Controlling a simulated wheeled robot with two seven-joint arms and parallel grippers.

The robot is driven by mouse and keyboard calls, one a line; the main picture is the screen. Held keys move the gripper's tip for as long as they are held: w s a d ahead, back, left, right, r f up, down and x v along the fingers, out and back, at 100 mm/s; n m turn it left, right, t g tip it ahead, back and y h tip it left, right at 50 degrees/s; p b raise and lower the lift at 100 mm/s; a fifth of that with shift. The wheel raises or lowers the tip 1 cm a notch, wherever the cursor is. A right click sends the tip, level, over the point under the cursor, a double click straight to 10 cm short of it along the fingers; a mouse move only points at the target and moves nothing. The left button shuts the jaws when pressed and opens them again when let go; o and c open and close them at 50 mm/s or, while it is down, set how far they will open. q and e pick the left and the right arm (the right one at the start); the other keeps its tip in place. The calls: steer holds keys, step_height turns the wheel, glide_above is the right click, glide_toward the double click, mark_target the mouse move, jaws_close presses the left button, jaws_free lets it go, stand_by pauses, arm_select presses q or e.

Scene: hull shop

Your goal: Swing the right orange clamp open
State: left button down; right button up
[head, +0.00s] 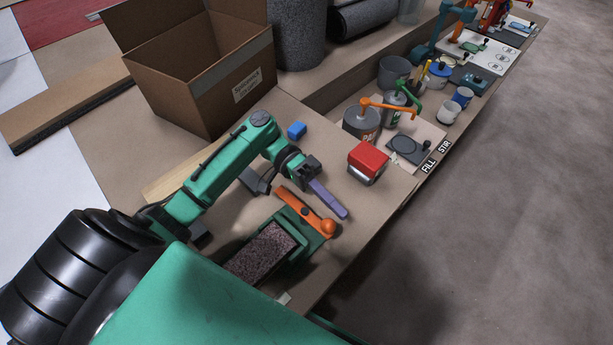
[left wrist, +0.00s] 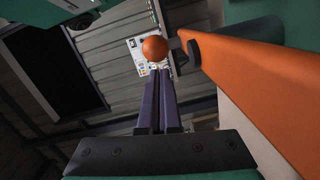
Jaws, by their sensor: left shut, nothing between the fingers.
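The orange clamp (head: 297,207) lies across a green fixture (head: 300,250) that has a dark speckled block in it. Its bar ends in a round orange knob. My left gripper (head: 344,212) has purple fingers pressed together and empty. In the head view it lies just beyond the clamp bar, roughly along it, with its tips near the knob. In the left wrist view the fingers (left wrist: 165,85) point toward the knob (left wrist: 155,48), and the orange bar (left wrist: 265,90) runs close along the right. I cannot tell whether they touch. Only one clamp shows clearly. My right gripper is not seen.
A red box (head: 369,160) stands right of the gripper and a blue cube (head: 297,130) behind it. A cardboard box (head: 200,95) stands at the back. Cans (head: 362,122) with orange and green handles are farther along. The bench's front edge runs close by the knob.

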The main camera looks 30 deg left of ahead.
arm_select(q)
steer(key=b+v, duration=0.1)
steer(key=v, duration=0.3)
steer(key=b+v, duration=0.2)
steer(key=v, duration=0.3)
steer(key=b+v, duration=0.2)
steer(key=v, duration=0.3)
steer(key=shift+w+f, duration=0.1)
steer(key=shift+f, duration=0.15)
steer(key=shift+a+r, duration=0.2)
steer(key=shift+a, duration=0.1)
steer(key=shift+d, duration=0.1)
